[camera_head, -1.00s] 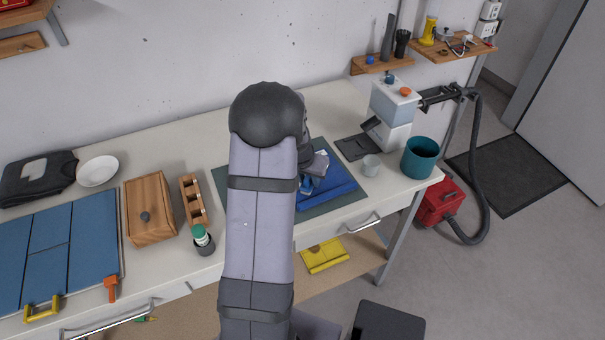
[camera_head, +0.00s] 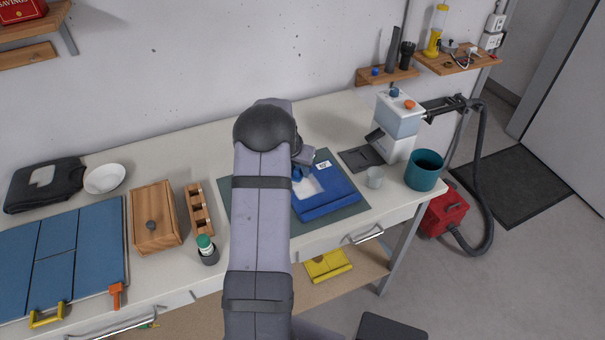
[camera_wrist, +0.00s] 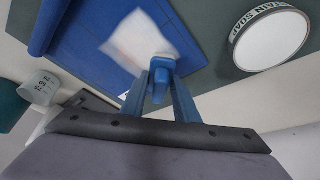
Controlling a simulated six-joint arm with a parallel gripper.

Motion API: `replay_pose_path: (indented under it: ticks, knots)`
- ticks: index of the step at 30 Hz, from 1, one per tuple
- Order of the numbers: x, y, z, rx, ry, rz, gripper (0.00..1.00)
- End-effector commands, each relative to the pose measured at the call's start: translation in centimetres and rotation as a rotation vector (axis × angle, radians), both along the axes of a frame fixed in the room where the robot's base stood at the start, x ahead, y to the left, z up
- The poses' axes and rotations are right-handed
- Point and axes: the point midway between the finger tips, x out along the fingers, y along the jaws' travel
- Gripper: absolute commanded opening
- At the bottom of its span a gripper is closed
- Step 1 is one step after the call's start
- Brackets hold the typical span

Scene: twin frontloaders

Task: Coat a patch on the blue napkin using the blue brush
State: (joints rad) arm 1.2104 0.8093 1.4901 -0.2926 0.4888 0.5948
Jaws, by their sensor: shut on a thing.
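The blue napkin (camera_head: 325,204) lies on a dark green mat; it also fills the upper middle of the wrist view (camera_wrist: 90,45). A white patch (camera_head: 313,188) shows on it, and it also shows, blurred, in the wrist view (camera_wrist: 138,40). My gripper (camera_wrist: 161,92) is shut on the blue brush (camera_wrist: 162,68), just beside the patch. The brush's bristles are not clear, so I cannot tell whether they touch the cloth. In the head view my arm hides part of the gripper. A round white container labelled SOAP (camera_wrist: 270,40) stands beside the napkin.
A grey cup (camera_head: 375,177), a teal bin (camera_head: 423,170) and a white-and-blue machine (camera_head: 397,125) stand to the right. A wooden box (camera_head: 154,216), a wooden rack (camera_head: 199,209) and a green-capped bottle (camera_head: 206,248) stand to the left. The table's back strip is clear.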

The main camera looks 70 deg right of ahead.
Motion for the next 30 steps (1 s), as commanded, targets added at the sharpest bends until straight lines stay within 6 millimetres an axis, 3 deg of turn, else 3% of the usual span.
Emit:
replay_pose_path:
  ticks: [6, 30]
  knots:
    - [-0.8, -1.2, 0.1, 0.002, 0.0, -0.002, 0.1]
    - [-6.1, 3.9, -0.1, 0.001, 0.001, -0.001, 0.1]
